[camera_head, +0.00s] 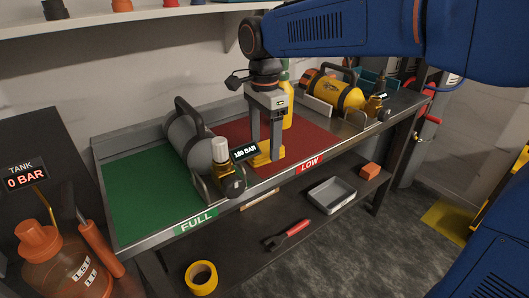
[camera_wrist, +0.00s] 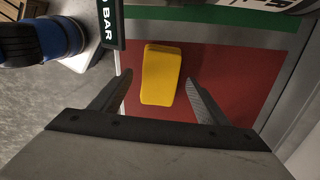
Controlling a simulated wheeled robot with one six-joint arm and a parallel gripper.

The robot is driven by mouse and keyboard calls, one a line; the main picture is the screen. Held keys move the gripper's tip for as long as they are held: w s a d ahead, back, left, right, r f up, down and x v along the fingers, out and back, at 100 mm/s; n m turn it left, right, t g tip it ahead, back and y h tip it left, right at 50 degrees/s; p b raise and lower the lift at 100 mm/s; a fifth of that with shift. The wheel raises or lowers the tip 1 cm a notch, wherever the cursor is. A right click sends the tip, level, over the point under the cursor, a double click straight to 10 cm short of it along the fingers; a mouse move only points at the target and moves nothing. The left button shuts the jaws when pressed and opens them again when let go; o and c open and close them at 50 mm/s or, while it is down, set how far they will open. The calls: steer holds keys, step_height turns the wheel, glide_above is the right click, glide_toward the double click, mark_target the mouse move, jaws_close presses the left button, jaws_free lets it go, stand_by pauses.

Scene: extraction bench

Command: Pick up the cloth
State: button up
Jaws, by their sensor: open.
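The cloth (camera_wrist: 161,72) is a folded yellow pad lying on the red mat (camera_wrist: 218,70). In the head view only part of the cloth (camera_head: 259,158) shows, low down by the fingers. My gripper (camera_head: 266,154) points down over the red mat. In the wrist view my gripper (camera_wrist: 159,82) is open, with one finger on each side of the cloth's near part and gaps on both sides. The cloth's far end extends beyond the fingertips. I cannot tell how far above the mat the fingertips are.
A yellow cylinder (camera_head: 335,93) lies to the right. The green mat (camera_head: 140,197) is mostly clear. The lower shelf holds a grey tray (camera_head: 332,196).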

mark_target(264, 147)
steer(key=shift+f, duration=0.35)
steer(key=c, duration=1.1)
steer(key=shift+r, duration=0.1)
steer(key=shift+c, duration=0.2)
step_height(264, 147, up, 18)
